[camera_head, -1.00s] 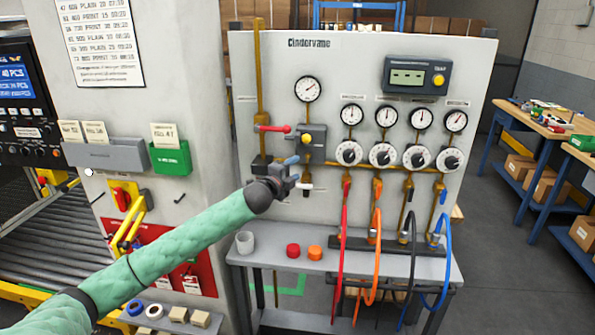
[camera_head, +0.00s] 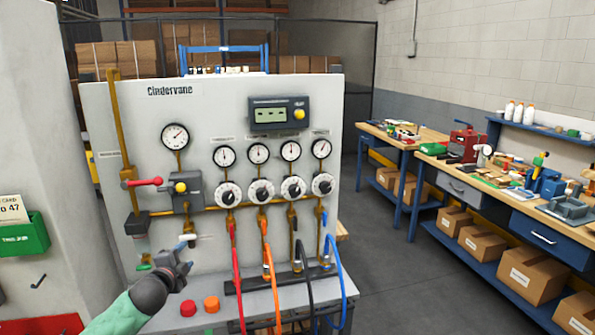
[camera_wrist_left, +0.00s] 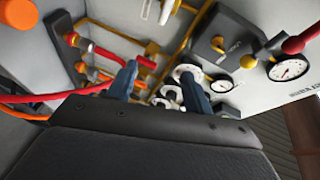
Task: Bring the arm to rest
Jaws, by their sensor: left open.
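My left arm, in a green padded sleeve, comes in from the lower left of the head view. Its left gripper (camera_head: 187,256) is open and empty, in front of the lower left of the grey Cindervane panel (camera_head: 95,110). In the left wrist view the two blue fingers of the left gripper (camera_wrist_left: 160,88) stand apart with nothing held between them. Behind them show panel gauges (camera_wrist_left: 289,69), pipes and a red hose (camera_wrist_left: 25,98). I cannot tell exactly how far the fingers are from the panel. My right gripper is not in view.
A grey shelf (camera_head: 338,288) below the panel holds a red cap (camera_head: 188,308) and an orange cap (camera_head: 211,304). Several hoses hang over its front. A wall with a green card holder (camera_head: 22,236) stands left. Workbenches (camera_head: 480,195) stand right, with open floor (camera_head: 385,260) between.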

